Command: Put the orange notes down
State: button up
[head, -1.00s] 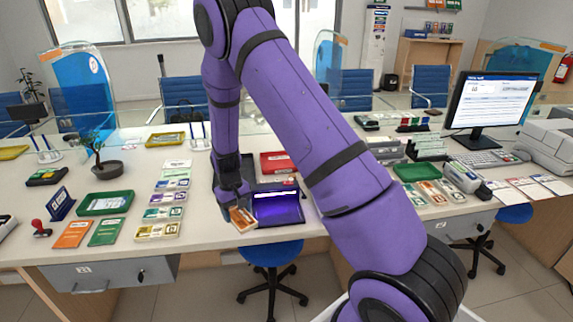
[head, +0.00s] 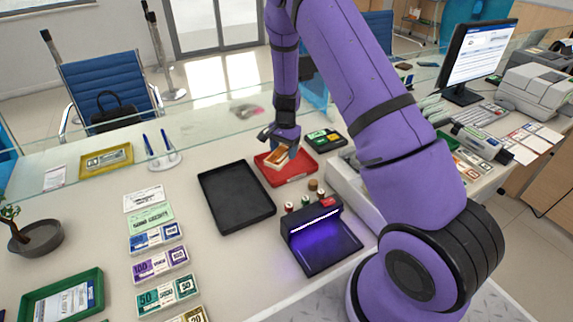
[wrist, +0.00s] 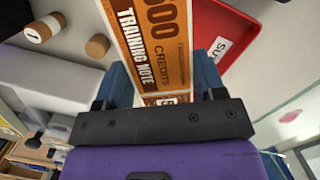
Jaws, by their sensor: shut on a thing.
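My gripper (head: 282,146) is shut on a bundle of orange notes (head: 277,158), in line with the red tray (head: 309,166) in the head view. In the wrist view the orange notes (wrist: 160,38), printed "TRAINING NOTE", lie between the two blue fingers of my gripper (wrist: 162,72). The red tray (wrist: 232,28) with a white label shows beside the notes there. I cannot tell whether the notes touch the tray.
An empty black tray (head: 215,188) lies left of the red tray. A lamp unit with a glowing purple plate (head: 330,248) stands in front, with small rolls (head: 313,185) behind it. A black holder (head: 325,139) is just behind. Note stacks (head: 160,263) line the left.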

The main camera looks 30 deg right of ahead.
aim_at(289, 171)
jog(key=d+m, duration=0.1)
jog(key=w+d+m, duration=0.1)
jog(key=m, duration=0.1)
jog(key=d+m, duration=0.1)
jog(key=m, duration=0.1)
jog(key=shift+w+d+r+t, duration=0.1)
jog(key=shift+w+d+t, duration=0.1)
jog(key=shift+w+t, duration=0.2)
jog(key=shift+d+f+m, duration=0.15)
jog(key=shift+f+m, duration=0.1)
jog(key=shift+m, duration=0.15)
jog(key=shift+f, duration=4.75)
jog(key=o, duration=0.8)
jog(key=shift+f, duration=0.1)
jog(key=shift+c, duration=0.2)
